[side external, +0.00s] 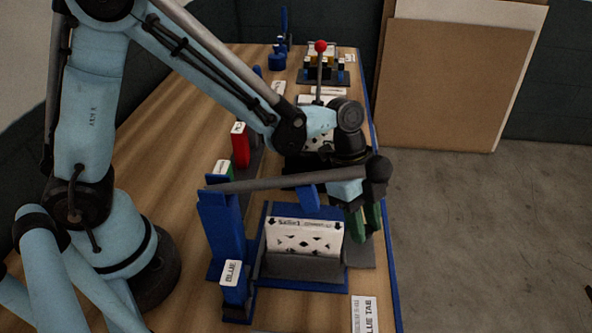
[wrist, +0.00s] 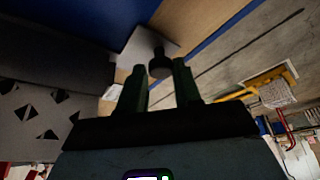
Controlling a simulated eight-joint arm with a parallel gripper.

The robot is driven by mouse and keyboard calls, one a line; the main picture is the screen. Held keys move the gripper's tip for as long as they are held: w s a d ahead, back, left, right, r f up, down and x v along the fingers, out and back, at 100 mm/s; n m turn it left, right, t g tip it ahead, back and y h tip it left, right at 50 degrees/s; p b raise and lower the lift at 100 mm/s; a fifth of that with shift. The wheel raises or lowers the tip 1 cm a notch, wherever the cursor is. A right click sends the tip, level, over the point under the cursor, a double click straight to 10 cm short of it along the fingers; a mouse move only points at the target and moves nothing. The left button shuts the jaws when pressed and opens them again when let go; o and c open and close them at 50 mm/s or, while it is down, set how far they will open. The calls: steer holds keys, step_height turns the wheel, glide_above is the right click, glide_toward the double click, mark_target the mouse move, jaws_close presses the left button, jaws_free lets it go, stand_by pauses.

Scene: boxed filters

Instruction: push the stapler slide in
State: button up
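A blue stapler fixture (side external: 306,285) holds a white filter box (side external: 303,236) with dark triangular cutouts behind a grey block (side external: 300,268). The box also shows at the left of the wrist view (wrist: 35,118). My gripper (side external: 364,236) has green fingers pointing down at the fixture's right side, over a grey plate (side external: 360,256). In the wrist view, a black knob (wrist: 160,65) on a pale base appears between and just beyond the open fingertips (wrist: 160,72). It may be the slide's handle; I cannot tell whether the fingers touch it.
A dark lever bar (side external: 275,182) runs from a blue post (side external: 222,225) to a black ball (side external: 378,168), close to my wrist. A BLUE-labelled block (side external: 233,283) stands at the left. A red-knobbed lever (side external: 321,46) stands farther back. The blue table edge is just right of my gripper.

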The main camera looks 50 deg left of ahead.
steer(key=o, duration=0.4)
steer(key=v, duration=1.2)
steer(key=s+a+n+t+y, duration=0.2)
steer(key=s+a+n+t, duration=0.1)
steer(key=a+n, duration=0.4)
steer(key=s+a+n+t+y, duration=0.2)
steer(key=s+a+n+t, duration=0.1)
steer(key=a+n, duration=0.5)
steer(key=n+t, duration=0.1)
steer(key=n, duration=0.2)
steer(key=shift+s, duration=0.25)
